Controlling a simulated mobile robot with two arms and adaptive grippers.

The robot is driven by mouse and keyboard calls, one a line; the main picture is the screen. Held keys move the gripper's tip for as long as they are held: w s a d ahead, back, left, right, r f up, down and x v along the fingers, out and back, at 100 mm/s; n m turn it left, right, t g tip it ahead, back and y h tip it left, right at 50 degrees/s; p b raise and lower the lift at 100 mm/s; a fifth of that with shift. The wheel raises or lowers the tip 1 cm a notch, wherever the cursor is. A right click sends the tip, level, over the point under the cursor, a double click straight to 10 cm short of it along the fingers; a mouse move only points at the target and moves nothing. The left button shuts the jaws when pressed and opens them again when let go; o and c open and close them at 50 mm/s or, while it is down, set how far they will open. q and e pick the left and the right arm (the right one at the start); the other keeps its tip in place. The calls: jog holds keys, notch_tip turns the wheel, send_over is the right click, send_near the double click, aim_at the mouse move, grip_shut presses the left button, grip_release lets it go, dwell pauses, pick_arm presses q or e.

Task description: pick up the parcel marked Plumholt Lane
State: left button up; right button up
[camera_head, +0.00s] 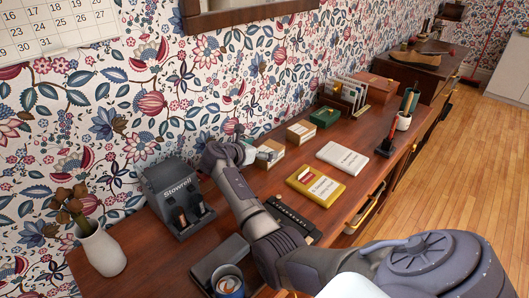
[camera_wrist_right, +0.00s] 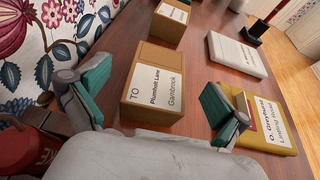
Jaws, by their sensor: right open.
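The parcel marked Plumholt Lane (camera_wrist_right: 137,106) is a brown cardboard box with a white label reading "TO Plumholt Lane". It lies on the wooden desk, and in the head view the brown parcel (camera_head: 271,151) sits just right of my right gripper (camera_head: 245,146). In the wrist view my right gripper (camera_wrist_right: 156,98) is open, with one teal-padded finger toward each side of the parcel. The parcel's near end faces the gap between the fingers, and nothing is held. My own arm hides part of the desk in the head view. My left gripper is not in view.
A second cardboard parcel (camera_head: 300,132) and a green box (camera_head: 325,117) stand beyond it. A yellow envelope (camera_head: 315,185) and a white one (camera_head: 342,157) lie to the right. A dark grey Stowrell unit (camera_head: 172,195) and a white vase (camera_head: 102,250) stand left. The papered wall is close behind.

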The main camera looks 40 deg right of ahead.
aim_at(274, 144)
jog(key=x, duration=0.7)
jog(key=shift+s, duration=0.1)
jog(key=c, duration=1.2)
jog(key=shift+r, duration=0.1)
jog(key=shift+c, duration=0.7)
jog(key=shift+r, duration=0.1)
